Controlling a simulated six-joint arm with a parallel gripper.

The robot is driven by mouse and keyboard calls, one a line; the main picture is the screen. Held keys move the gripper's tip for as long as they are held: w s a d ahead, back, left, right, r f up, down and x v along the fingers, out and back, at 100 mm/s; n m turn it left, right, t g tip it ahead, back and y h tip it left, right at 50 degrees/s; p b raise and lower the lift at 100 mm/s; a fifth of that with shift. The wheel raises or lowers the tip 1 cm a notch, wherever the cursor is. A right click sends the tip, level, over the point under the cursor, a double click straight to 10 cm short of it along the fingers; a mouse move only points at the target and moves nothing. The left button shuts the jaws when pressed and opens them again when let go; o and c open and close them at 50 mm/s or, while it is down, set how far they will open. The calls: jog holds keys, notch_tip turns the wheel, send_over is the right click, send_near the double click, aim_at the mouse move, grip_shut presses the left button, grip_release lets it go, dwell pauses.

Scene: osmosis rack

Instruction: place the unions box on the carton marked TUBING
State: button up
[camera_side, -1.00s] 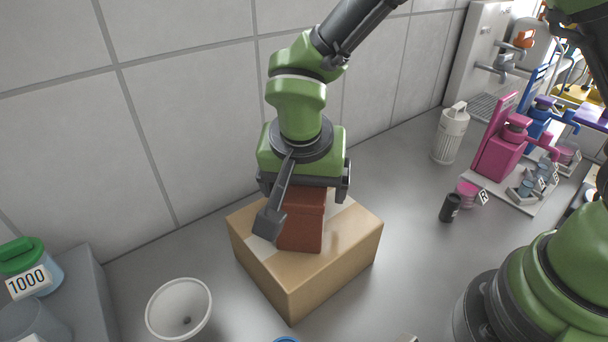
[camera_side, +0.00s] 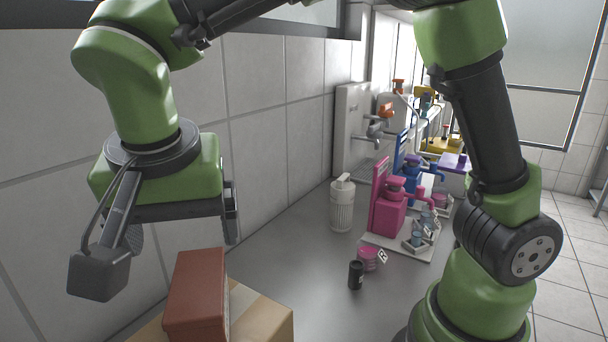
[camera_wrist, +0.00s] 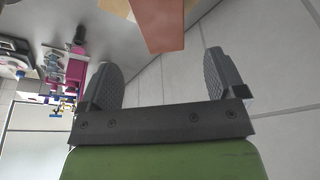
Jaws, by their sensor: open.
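The red-brown box, which I take as the unions box (camera_side: 198,295), stands upright on top of a tan cardboard carton (camera_side: 262,316). No lettering is readable on either. The carton's lower part is cut off by the side view's bottom edge. My gripper (camera_side: 183,235) is open and empty above the box, apart from it. In the wrist view my gripper's two fingers (camera_wrist: 161,72) are spread wide. The red-brown box (camera_wrist: 160,22) lies beyond their tips, at the top edge, with a corner of the carton (camera_wrist: 115,8) beside it.
A white lidded canister (camera_side: 342,206), a small black cylinder (camera_side: 356,275), a pink dish (camera_side: 368,258) and a magenta stand (camera_side: 388,212) are to the right on the grey bench (camera_side: 290,270). The tiled wall (camera_side: 260,130) is behind. Bench between carton and canister is clear.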

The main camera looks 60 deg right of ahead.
jog(key=s+d+r+n+t+y, duration=0.2)
jog(key=s+d, duration=0.4)
jog(key=d, duration=0.1)
jog(key=s+d+r+n+t+y, duration=0.2)
jog(key=s+d+r+n, duration=0.1)
jog(key=s+d, duration=0.4)
jog(key=shift+s+d+r+t, duration=0.15)
jog(key=shift+t, duration=0.25)
